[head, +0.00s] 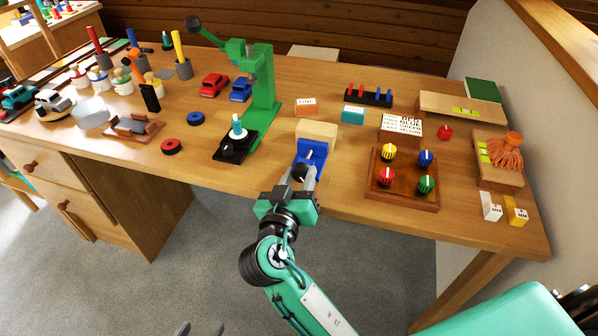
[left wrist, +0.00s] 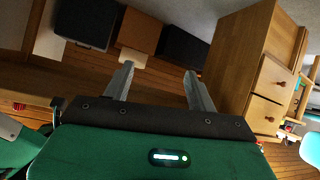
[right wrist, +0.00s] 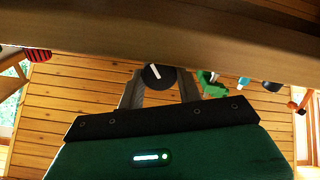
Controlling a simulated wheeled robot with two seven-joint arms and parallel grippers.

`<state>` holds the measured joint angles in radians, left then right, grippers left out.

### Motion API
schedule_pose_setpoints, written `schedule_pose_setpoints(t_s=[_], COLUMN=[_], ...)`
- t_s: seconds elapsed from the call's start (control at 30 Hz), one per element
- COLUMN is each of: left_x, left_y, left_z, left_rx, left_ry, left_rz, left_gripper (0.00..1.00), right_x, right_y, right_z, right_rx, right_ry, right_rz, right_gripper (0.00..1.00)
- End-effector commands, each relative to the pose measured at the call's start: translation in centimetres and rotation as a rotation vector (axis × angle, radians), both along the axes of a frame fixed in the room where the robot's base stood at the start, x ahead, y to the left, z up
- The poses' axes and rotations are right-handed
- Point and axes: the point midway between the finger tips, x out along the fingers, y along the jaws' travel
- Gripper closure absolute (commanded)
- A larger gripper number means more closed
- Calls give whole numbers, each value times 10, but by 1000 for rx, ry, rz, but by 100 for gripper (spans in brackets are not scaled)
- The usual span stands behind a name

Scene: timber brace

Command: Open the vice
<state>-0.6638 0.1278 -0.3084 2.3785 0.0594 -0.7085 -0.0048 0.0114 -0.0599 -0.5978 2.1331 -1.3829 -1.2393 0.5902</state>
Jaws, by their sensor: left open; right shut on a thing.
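The blue vice (head: 312,152) stands at the table's front edge, with a pale wood block (head: 317,133) at its jaws. Its black round knob (head: 299,171) faces the front; the knob (right wrist: 158,76) shows a white mark in the right wrist view. My right gripper (head: 302,173) is shut on the knob, one finger on each side. My left gripper (head: 200,329) is open and empty, low over the floor, with only its fingertips showing at the bottom of the head view. Its spread fingers (left wrist: 158,85) show in the left wrist view.
A green drill press (head: 262,85) stands left of the vice. A wooden tray with coloured knobs (head: 404,205) lies close on the right. The floor (head: 200,255) before the table is clear.

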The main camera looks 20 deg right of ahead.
Motion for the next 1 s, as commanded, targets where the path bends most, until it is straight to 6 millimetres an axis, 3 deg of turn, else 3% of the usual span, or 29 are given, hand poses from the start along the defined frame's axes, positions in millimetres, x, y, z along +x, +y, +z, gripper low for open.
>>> schedule_pose_setpoints(t_s=[0.3, 0.67, 0.7, 0.77, 1.0], left_x=[-7, -7, -7, -7, -7], left_y=[21, 22, 22, 22, 22], left_z=[1, -1, -1, -1, 0], left_rx=[76, 82, 82, 82, 81], left_ry=[130, 141, 141, 140, 140], left_rz=[16, 16, 16, 16, 15], left_gripper=[42, 42, 42, 42, 42], right_x=[0, 0, 0, 0, 0], right_y=[1, 1, 1, 1, 1], right_z=[0, -1, 0, 0, 0], right_rx=[-90, -98, -98, -98, -97], right_ry=[63, 66, 66, 66, 66], right_rz=[1, 1, 1, 1, 1], right_gripper=[88, 88, 57, 45, 43])
